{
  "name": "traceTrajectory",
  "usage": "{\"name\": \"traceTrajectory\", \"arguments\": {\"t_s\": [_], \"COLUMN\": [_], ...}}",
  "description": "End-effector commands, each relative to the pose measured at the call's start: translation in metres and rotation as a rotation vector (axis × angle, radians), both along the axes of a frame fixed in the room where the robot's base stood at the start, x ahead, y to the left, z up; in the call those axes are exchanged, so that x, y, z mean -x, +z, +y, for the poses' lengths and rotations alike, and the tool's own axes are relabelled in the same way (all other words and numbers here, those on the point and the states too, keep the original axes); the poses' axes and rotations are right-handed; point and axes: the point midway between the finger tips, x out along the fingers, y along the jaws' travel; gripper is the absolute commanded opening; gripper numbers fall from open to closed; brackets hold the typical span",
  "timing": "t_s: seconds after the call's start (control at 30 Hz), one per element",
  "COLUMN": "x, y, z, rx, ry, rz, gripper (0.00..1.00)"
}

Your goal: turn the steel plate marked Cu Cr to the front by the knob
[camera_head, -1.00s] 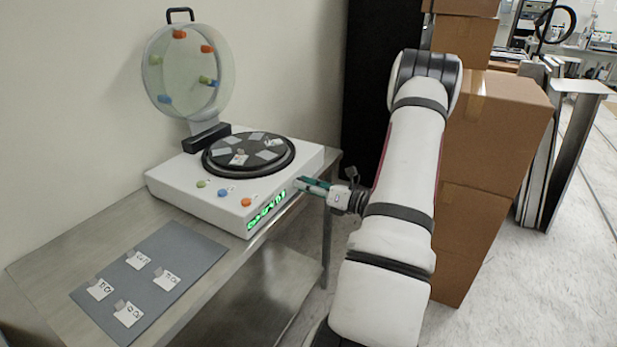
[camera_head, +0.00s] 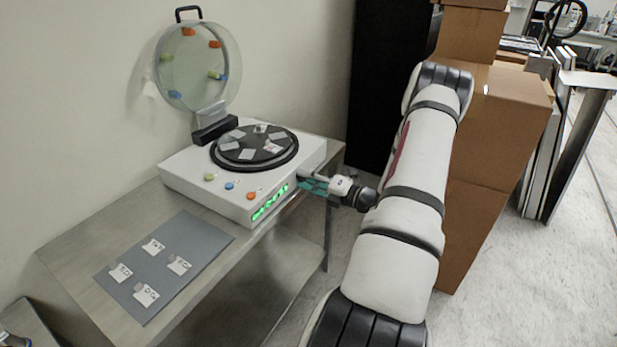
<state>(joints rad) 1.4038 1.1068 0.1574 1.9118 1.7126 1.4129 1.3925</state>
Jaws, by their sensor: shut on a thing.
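The black turntable (camera_head: 290,160) on the white machine (camera_head: 205,185) carries several small steel plates (camera_head: 247,154). One plate with a pale mark (camera_head: 272,147) lies on the right and another pale-marked one (camera_head: 261,128) at the back. Their letters are too small to read, so I cannot tell which is Cu Cr. My gripper (camera_head: 316,186) is low at the machine's right side, its teal fingers shut on the knob, which the fingers and the machine's edge mostly hide.
The round clear lid (camera_head: 195,68) with coloured clips stands open at the back. A grey mat (camera_head: 205,240) with several labelled pieces lies on the steel table (camera_head: 75,240). Cardboard boxes (camera_head: 470,200) stand close behind my arm on the right.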

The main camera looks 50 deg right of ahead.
Motion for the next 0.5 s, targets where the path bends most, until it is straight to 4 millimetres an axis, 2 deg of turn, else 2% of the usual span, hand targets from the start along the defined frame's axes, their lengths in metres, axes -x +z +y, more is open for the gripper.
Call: {"name": "traceTrajectory", "arguments": {"t_s": [0.5], "x": [0.0004], "y": [-0.0009], "z": [-0.0005], "rx": [-0.045], "ry": [-0.002], "rz": [0.006], "gripper": [0.0]}}
